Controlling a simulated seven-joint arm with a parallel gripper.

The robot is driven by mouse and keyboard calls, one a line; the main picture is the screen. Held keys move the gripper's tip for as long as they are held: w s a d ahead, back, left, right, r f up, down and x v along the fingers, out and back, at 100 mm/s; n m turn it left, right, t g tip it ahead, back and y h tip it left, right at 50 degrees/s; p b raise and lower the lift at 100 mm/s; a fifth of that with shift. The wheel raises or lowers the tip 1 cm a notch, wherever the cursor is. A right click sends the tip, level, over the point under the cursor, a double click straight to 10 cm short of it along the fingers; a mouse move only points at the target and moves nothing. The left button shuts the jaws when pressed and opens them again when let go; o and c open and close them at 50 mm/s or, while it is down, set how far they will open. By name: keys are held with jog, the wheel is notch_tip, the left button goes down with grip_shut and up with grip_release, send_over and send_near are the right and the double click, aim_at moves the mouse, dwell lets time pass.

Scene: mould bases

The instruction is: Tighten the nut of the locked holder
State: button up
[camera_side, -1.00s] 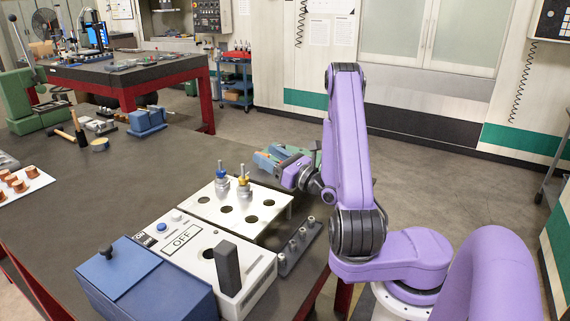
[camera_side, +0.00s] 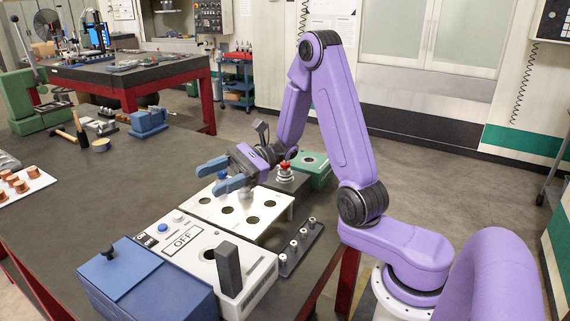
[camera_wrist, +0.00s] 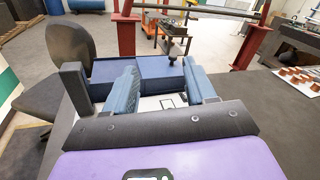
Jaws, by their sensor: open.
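A silver holder with a red top (camera_side: 285,167) stands upright in a dark grey block (camera_side: 290,184) behind the white rack (camera_side: 263,222). My gripper (camera_side: 211,179) is left of that holder, above the rack, with its blue fingers apart and pointing left. The nut cannot be made out clearly.
A green box (camera_side: 317,173) stands right of the grey block. A white control box reading OFF (camera_side: 205,236) and a blue box (camera_side: 150,285) are in front of the rack. A dark strip with several small studs (camera_side: 290,262) lies right of the rack.

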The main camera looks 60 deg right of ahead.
jog(key=s+a+f+n+g+h, duration=0.1)
jog(key=s+a+n+g+h, duration=0.15)
jog(key=s+n+g, duration=0.35)
jog(key=s+a+f+n+g+h, duration=0.25)
jog(key=s+n+g, duration=0.25)
jog(key=s, duration=0.3)
jog(key=s+d+f+n+g+h, duration=0.1)
jog(key=s+d+n+g+h, duration=0.1)
jog(key=s+n+h, duration=0.35)
jog(key=m+t+y, duration=0.5)
jog(key=m+t, duration=1.7)
jog(key=m, duration=0.5)
send_near(285, 163)
jog(key=shift+h, duration=0.25)
jog(key=x, duration=1)
jog(key=shift+w, duration=0.1)
